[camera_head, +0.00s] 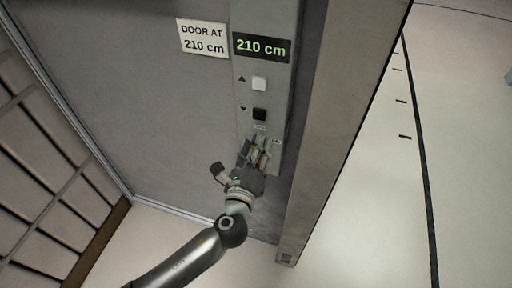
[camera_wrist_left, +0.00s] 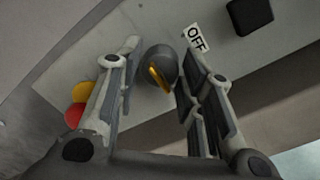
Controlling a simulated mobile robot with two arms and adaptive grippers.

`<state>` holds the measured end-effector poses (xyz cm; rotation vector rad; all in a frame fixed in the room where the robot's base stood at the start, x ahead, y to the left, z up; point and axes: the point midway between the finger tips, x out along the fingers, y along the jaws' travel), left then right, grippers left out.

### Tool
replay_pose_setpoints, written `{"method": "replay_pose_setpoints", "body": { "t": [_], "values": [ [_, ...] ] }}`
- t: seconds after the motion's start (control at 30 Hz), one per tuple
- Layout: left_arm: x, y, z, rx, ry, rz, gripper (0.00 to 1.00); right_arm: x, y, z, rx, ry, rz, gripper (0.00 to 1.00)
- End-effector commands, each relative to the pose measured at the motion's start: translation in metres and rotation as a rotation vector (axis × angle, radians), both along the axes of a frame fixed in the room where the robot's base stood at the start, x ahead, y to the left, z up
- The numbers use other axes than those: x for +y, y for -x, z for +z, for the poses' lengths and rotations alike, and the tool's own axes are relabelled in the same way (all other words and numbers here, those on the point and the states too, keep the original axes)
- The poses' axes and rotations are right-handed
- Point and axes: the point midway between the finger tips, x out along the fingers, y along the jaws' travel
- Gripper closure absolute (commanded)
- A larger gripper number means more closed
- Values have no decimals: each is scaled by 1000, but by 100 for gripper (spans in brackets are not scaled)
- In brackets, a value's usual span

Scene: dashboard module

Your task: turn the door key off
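The door key (camera_wrist_left: 162,62) is a dark grey round knob with a yellow-orange stripe, seen in the wrist view on the pale panel (camera_wrist_left: 75,85). A white OFF label (camera_wrist_left: 195,38) is at its upper right. My left gripper (camera_head: 257,146) is at the lower part of the control panel (camera_head: 262,15). Its fingers are open on either side of the key. A gap shows on the left side; the right finger is very close, and I cannot tell whether it touches. In the head view the gripper hides the key. My right gripper is not in view.
Above the gripper are a black down button (camera_head: 260,114), a white up button (camera_head: 259,83) and a display reading 210 cm (camera_head: 262,47). A DOOR AT 210 cm sign (camera_head: 202,38) is beside them. A post (camera_head: 345,110) stands right of the panel. Pale floor (camera_head: 455,190) lies beyond.

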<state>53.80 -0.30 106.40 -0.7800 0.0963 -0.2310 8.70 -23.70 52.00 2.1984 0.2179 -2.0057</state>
Motion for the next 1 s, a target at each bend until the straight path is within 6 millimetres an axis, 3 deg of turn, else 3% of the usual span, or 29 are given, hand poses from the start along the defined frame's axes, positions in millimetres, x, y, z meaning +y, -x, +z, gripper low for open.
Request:
{"method": "replay_pose_setpoints", "body": {
  "t": [0.03,0.2,0.57,1.0],
  "values": [
    [0,0,0,0,0,0,76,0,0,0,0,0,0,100],
    [0,0,0,1,0,1,94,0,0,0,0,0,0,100],
    [0,0,-1,24,71,1,94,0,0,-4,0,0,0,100],
    [0,1,0,135,415,2,94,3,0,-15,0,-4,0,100]
  ]
}}
